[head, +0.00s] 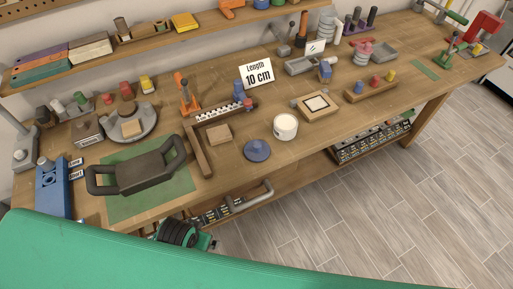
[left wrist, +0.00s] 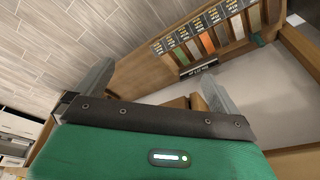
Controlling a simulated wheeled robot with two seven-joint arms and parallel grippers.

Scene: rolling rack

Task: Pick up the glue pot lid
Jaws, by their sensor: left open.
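The blue round lid (head: 257,151) with a small knob lies on the wooden bench near its front edge in the head view. The white glue pot (head: 286,126) stands just beyond it to the right, apart from the lid. My left gripper (left wrist: 154,84) shows in the left wrist view, with its two grey fingers wide apart and nothing between them. The lid and pot are not seen in the left wrist view. Neither gripper can be made out in the head view.
A wooden block (head: 218,134) and an angled wooden piece (head: 197,153) lie left of the lid. A dark two-handled piece (head: 146,172) rests on a green mat. In the left wrist view, a rack of labelled coloured strips (left wrist: 208,40) lies beyond the fingers.

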